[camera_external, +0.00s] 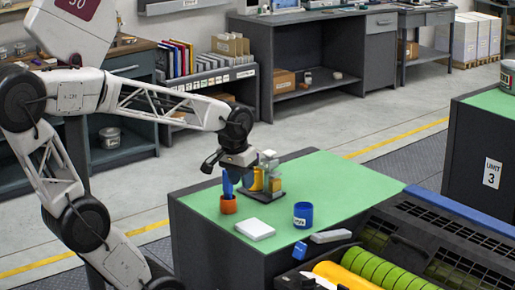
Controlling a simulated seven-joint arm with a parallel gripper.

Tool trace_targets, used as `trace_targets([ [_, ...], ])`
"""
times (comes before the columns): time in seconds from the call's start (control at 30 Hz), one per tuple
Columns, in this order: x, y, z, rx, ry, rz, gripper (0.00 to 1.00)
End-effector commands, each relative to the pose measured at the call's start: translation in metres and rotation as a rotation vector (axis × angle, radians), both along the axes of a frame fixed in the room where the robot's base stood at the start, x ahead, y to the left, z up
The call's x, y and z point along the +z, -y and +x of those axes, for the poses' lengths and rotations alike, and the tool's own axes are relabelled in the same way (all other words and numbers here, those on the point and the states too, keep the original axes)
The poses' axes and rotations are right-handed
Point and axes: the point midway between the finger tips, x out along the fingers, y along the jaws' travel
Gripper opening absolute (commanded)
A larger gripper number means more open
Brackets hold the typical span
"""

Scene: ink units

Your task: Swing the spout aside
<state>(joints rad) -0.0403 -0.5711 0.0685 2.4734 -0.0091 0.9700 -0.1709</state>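My gripper (229,170) hangs over the green-topped cabinet (347,182), at the near side of a small dark stand. One dark finger juts out at its left. The other is hard to make out, so I cannot tell whether it is open or holds anything. The stand (265,196) carries a yellow piece (256,180) and a clear block-like container (271,168). An orange cup (228,205) with a blue upright item (227,184) stands just left, below the gripper. I cannot pick out a spout for certain; the gripper partly covers this area.
A blue mug (303,216) and a white pad (254,229) lie on the green top. To the front right is a machine with a yellow roller (342,276) and a green roller (385,271). A grey bar (331,236) lies between. The green top's right side is clear.

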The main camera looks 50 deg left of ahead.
Motion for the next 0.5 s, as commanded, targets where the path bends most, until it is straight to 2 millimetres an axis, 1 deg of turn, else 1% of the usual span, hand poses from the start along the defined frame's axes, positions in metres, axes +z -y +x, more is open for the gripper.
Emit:
trace_targets([
  [0.03, 0.003, -0.006, 0.009, 0.057, -0.011, -0.009, 0.37],
  [0.27, 0.022, -0.034, 0.052, 0.383, -0.054, -0.056, 0.37],
  [0.5, 0.037, -0.071, 0.097, 0.730, -0.095, -0.096, 0.37],
])
